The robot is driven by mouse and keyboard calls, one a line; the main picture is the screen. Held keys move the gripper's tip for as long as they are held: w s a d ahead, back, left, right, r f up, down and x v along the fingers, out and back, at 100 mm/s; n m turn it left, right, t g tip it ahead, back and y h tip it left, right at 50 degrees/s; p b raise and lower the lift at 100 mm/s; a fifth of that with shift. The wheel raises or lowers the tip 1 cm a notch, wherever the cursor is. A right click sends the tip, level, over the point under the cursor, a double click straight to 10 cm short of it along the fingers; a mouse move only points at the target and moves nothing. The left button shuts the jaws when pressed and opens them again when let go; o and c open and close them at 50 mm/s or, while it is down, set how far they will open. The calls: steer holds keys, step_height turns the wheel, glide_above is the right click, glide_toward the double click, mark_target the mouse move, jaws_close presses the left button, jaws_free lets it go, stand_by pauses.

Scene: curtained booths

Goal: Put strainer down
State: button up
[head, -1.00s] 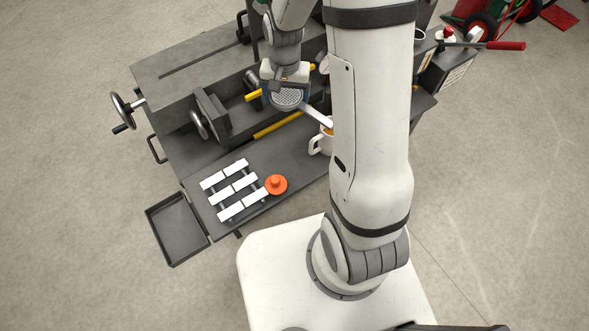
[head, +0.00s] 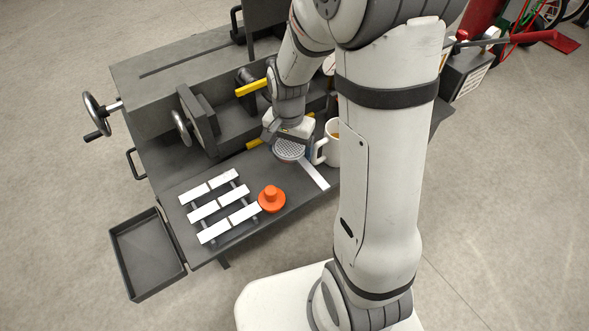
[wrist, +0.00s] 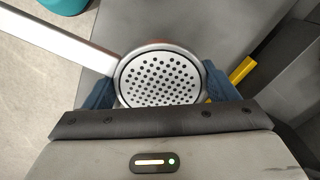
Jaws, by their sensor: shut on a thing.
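The strainer is a round metal disc with many small holes and a flat pale handle. In the head view the strainer (head: 316,174) is low over the grey bench top, with its handle pointing down-right, left of a white mug. I cannot tell whether it touches the bench. My gripper (head: 291,143) is above the bench and shut on the strainer's head. In the wrist view the perforated disc of the strainer (wrist: 160,80) sits between the blue fingers of my gripper (wrist: 158,88), with the handle running to the upper left.
A white mug (head: 333,150) with brownish contents stands close to the right of the strainer. An orange knobbed piece (head: 271,199) and a rack with white plates (head: 202,208) are on the bench's (head: 165,160) front left. A yellow bar (head: 251,88) lies behind my gripper.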

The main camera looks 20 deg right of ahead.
mark_target(290, 172)
steer(key=shift+f+b, duration=1.1)
steer(key=shift+f, duration=2.05)
steer(key=shift+f, duration=0.1)
steer(key=o, duration=1)
step_height(290, 172, up, 12)
steer(key=p, duration=0.4)
steer(key=shift+p, duration=0.4)
steer(key=s+r+n, duration=0.3)
steer(key=s+r, duration=0.1)
steer(key=s, duration=0.2)
steer(key=s+d+r+n+t, duration=0.1)
steer(key=s+r+n, duration=0.3)
steer(key=s, duration=0.3)
steer(key=shift+s+d+r+n, duration=0.15)
steer(key=shift+s+d+n, duration=0.05)
steer(key=shift+d+n, duration=0.1)
